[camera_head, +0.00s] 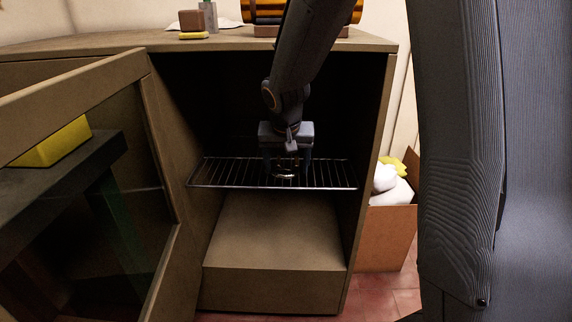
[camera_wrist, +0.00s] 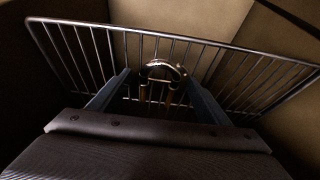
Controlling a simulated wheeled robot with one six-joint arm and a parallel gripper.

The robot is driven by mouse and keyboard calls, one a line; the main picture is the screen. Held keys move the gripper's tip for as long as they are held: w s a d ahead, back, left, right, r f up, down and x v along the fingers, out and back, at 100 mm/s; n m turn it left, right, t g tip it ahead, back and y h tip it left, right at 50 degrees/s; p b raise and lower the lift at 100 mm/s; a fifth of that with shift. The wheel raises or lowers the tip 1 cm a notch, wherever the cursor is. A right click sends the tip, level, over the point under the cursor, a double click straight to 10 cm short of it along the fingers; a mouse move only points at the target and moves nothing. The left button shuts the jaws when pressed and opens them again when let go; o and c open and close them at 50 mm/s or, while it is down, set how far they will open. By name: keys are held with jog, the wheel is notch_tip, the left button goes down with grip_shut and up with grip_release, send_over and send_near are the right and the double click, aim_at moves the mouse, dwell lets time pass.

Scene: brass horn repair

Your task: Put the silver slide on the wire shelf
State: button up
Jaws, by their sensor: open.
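The silver slide (camera_wrist: 164,66) is a small curved U-shaped tube with a shiny bend and brass-toned legs. In the wrist view it appears to rest on the bars of the wire shelf (camera_wrist: 80,60), between my fingers, with a gap on each side. In the head view the slide (camera_head: 285,176) is a small bright bit at the shelf's middle, and the shelf (camera_head: 220,173) spans the inside of the open cabinet. My gripper (camera_head: 287,168) points down at the shelf, open around the slide. It also shows in the wrist view (camera_wrist: 159,76). The slide's lower ends are hard to make out.
The cabinet's glass door (camera_head: 110,220) stands open at the left. Cabinet walls close in on both sides of my arm, and the cabinet top (camera_head: 225,42) is above. The shelf is bare on both sides of the slide. A cardboard box (camera_head: 390,235) stands outside at the right.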

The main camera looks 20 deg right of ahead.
jog(key=shift+r, duration=0.2)
jog(key=s+r, duration=0.1)
jog(key=s+r+p, duration=0.1)
jog(key=r, duration=0.1)
jog(key=shift+a, duration=0.35)
jog(key=s+a+r+n+g+y, duration=0.1)
jog(key=s+a, duration=0.4)
jog(key=s, duration=1)
jog(key=s+a+r+n+g+y, duration=0.1)
jog(key=s+a+n, duration=0.4)
jog(key=s, duration=0.9)
jog(key=shift+s+r+n+g, duration=0.4)
jog(key=shift+r+n+g, duration=0.15)
jog(key=shift+g, duration=0.55)
jog(key=d+r+m+p, duration=0.3)
jog(key=d+r+p, duration=0.7)
jog(key=p, duration=1.1)
jog(key=shift+r+h, duration=0.3)
jog(key=shift+r, duration=0.7)
